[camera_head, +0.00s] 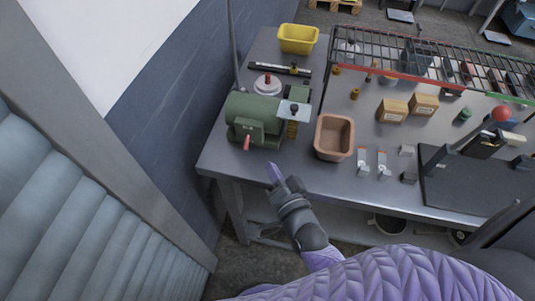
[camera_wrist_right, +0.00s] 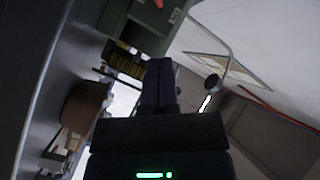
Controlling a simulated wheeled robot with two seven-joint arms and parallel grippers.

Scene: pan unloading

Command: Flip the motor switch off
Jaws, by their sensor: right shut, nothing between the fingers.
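The green motor unit (camera_head: 258,117) stands at the left end of the grey workbench. A small red switch lever (camera_head: 247,142) sticks out of its front face and points downward. In the right wrist view the green housing (camera_wrist_right: 140,24) is at the top, with part of the red lever (camera_wrist_right: 160,3) at the top edge. My right gripper (camera_head: 272,171) is shut and empty. It is in front of the bench's front edge, below and a little right of the lever, and apart from it. Its fingers also show in the right wrist view (camera_wrist_right: 159,76). My left gripper is not in view.
A brown open bin (camera_head: 334,137) stands right of the motor unit. A yellow bin (camera_head: 298,38) is at the back. A wire rack (camera_head: 430,50) and small cardboard boxes (camera_head: 392,110) are farther right. Bare bench (camera_head: 225,158) lies left of the lever.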

